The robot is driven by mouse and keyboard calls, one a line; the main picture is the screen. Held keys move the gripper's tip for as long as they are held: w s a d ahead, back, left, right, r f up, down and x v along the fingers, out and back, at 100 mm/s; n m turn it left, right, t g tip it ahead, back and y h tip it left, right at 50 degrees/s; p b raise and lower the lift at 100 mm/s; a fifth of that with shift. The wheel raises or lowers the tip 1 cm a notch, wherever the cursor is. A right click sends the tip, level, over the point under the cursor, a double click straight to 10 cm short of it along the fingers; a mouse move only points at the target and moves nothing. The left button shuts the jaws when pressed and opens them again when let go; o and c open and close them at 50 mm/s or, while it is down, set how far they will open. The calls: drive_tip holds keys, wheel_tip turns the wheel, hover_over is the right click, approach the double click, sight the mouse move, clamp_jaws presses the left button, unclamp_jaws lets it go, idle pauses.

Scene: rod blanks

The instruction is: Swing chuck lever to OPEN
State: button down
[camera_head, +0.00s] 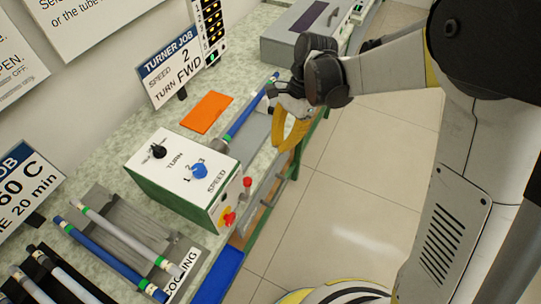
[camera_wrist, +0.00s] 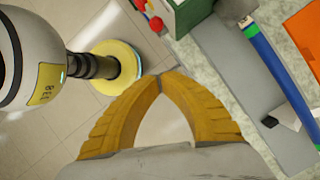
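My gripper (camera_head: 284,148) hangs beside the bench's front edge, over the floor side, at the turner. In the wrist view its two yellow fingers (camera_wrist: 163,77) curve in and their tips meet, with nothing between them. The grey chuck (camera_head: 220,146) is at the end of the green and white turner box (camera_head: 195,172); it also shows in the wrist view (camera_wrist: 234,10). A blue rod (camera_head: 245,115) with a green band runs out from it. A white and black piece (camera_wrist: 286,116) lies beside the rod; I cannot tell whether it is the chuck lever.
An orange plate (camera_head: 207,110) lies behind the rod. A rack with rods (camera_head: 125,240) stands front left. The floor (camera_head: 345,200) to the right is clear.

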sight(247, 190)
drive_tip(key=s+a+f+b, duration=0.3)
drive_tip(key=s+a+f, duration=0.2)
drive_tip(key=f, duration=0.2)
drive_tip(key=shift+f, duration=0.4)
drive_tip(key=shift+s+a, duration=0.1)
drive_tip(key=shift+s+a+r+t+h, duration=0.15)
drive_tip(key=shift+s+r+t+h, duration=0.05)
drive_tip(key=shift+s+t, duration=0.25)
drive_tip(key=shift+s+a+r+t+h, duration=0.2)
drive_tip(key=shift+s+t, duration=0.1)
drive_tip(key=shift+t, duration=0.25)
drive_tip(key=shift+d, duration=0.1)
